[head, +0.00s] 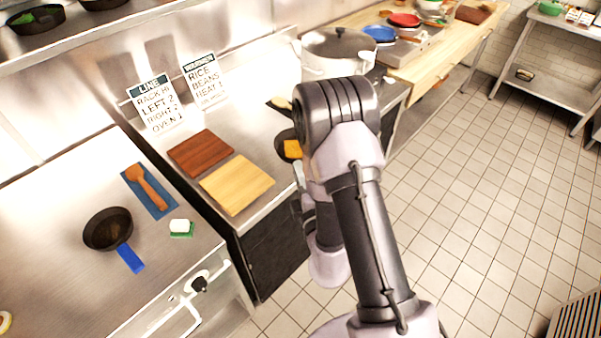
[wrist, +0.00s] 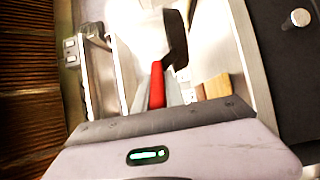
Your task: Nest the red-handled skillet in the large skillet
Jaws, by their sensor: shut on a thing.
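In the wrist view, my gripper (wrist: 166,98) is shut on the red handle of the red-handled skillet (wrist: 157,85). The dark pan shows nearly edge-on beyond the handle, held up in the air. In the head view my gripper and the held skillet are hidden behind my arm. A dark, rounded pan-like thing (head: 281,138) with something orange at it shows beside my arm over the middle counter, partly covered. I cannot tell whether it is the large skillet. A dark skillet with a blue handle (head: 108,229) lies on the left counter.
Dark and light boards (head: 236,184) lie on the middle counter. A big lidded pot (head: 338,48) stands behind my arm. The tiled floor at right is clear.

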